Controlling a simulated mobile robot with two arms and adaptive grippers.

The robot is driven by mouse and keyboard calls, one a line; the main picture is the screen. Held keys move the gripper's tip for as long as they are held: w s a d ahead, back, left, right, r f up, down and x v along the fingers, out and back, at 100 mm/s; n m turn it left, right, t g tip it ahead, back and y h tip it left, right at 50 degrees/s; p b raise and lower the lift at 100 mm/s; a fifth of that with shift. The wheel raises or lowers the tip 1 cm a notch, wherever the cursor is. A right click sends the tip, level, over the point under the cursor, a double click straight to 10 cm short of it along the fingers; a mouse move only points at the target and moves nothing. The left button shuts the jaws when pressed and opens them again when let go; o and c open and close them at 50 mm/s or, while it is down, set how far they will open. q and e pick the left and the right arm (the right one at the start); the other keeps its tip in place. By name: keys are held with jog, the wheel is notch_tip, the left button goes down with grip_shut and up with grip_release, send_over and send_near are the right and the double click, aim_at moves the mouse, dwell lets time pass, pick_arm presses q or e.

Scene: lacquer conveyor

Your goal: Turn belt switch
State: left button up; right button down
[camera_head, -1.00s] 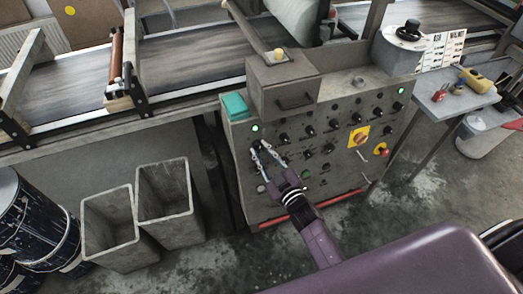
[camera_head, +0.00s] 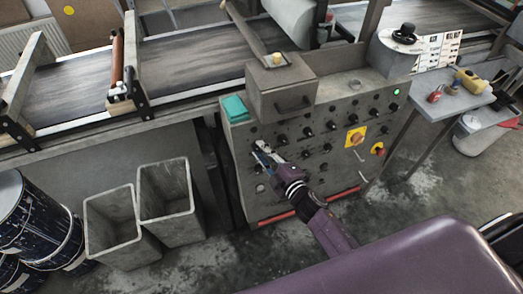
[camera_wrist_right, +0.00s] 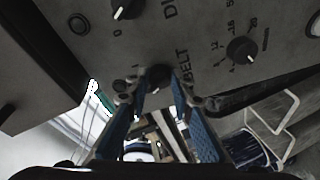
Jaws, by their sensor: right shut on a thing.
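In the right wrist view, the gripper (camera_wrist_right: 158,90) is shut on a dark belt switch knob (camera_wrist_right: 158,75), beside the lettering "BELT" (camera_wrist_right: 185,68). The fingers hide part of the knob, and its pointer direction is not clear. A round lamp (camera_wrist_right: 78,23) near the knob looks dark. My left gripper is not in view.
The conveyor belt (camera_head: 190,60) runs behind the panel. A teal box (camera_head: 235,108) sits on the panel's top left. Two grey bins (camera_head: 168,195) and dark drums (camera_head: 40,225) stand at left. A side table (camera_head: 450,105) with tools is at right.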

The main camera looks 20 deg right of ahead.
dwell(0.3)
jog(key=c, duration=1.7)
grip_release()
jog(key=v, duration=1.2)
jog(key=shift+d, duration=0.1)
